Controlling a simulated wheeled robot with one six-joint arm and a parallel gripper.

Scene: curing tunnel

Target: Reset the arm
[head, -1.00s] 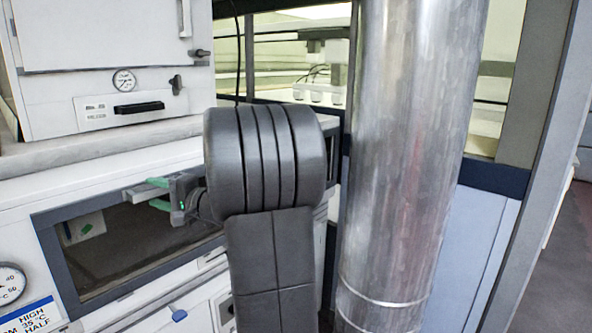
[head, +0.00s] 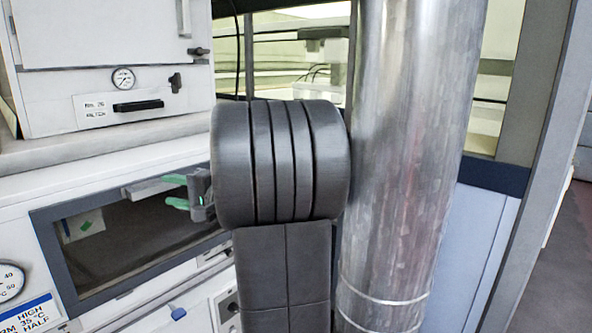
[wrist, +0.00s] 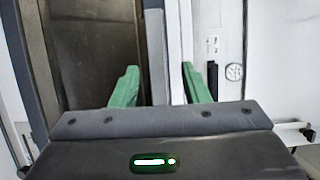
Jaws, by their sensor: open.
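My gripper (head: 150,195) has green fingers and shows left of my dark arm link in the head view, in front of the dark window of the white cabinet. In the wrist view my gripper (wrist: 160,88) has its two green fingers spread apart with nothing between them. My arm's elbow and upper link cover the middle of the head view and hide part of the wrist. Beyond the fingers, the wrist view shows the dark window (wrist: 95,50), its grey frame and a white panel.
A white oven-like unit (head: 110,75) with a gauge stands on a ledge above the window (head: 140,240). A metal column (head: 405,160) rises close to the right of my arm. A dial (head: 10,283) and a label (head: 28,318) are at lower left.

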